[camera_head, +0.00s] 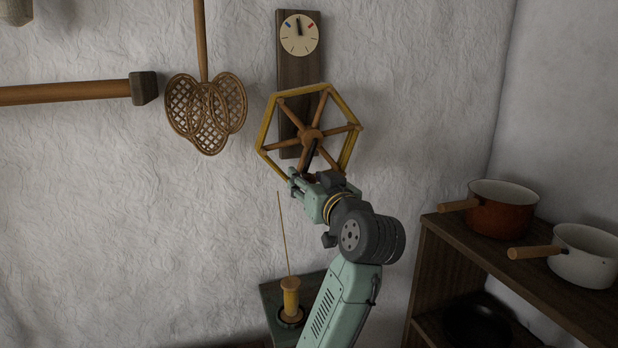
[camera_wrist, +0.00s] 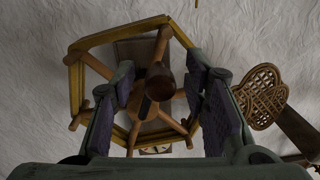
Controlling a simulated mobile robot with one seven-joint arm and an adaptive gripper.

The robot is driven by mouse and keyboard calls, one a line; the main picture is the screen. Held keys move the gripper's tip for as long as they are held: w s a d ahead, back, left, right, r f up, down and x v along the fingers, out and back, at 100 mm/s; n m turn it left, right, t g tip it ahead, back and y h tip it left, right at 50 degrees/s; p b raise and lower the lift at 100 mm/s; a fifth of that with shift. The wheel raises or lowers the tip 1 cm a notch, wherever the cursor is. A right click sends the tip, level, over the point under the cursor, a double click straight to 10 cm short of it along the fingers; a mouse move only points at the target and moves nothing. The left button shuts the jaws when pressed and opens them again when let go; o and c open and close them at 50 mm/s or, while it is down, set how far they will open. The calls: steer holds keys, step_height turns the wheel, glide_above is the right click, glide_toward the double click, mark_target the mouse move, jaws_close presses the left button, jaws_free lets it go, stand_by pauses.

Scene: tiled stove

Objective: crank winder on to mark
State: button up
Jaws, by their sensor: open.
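The winder (camera_head: 267,126) is a six-sided wooden wheel with yellow yarn round its rim, on a dark board on the wall. A round cream dial (camera_head: 299,43) above it has a blue mark upper left, a red mark upper right and a dark pointer close to straight up. My gripper (camera_head: 303,178) is at the wheel's lower side, partly hiding it. In the wrist view it is open, with its purple-padded fingers apart. The dark crank knob (camera_wrist: 160,82) shows between them, apart from both pads. The wheel's hub is partly hidden behind the knob.
A yarn spool (camera_head: 290,299) stands on a green base below, with a thread rising from it. A woven beater (camera_head: 207,112) and a mallet (camera_head: 90,92) hang left. A shelf at right holds a red pot (camera_head: 503,212) and a white pot (camera_head: 582,264).

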steer(key=shift+c, duration=0.6)
jaws_close()
stand_by(0.4)
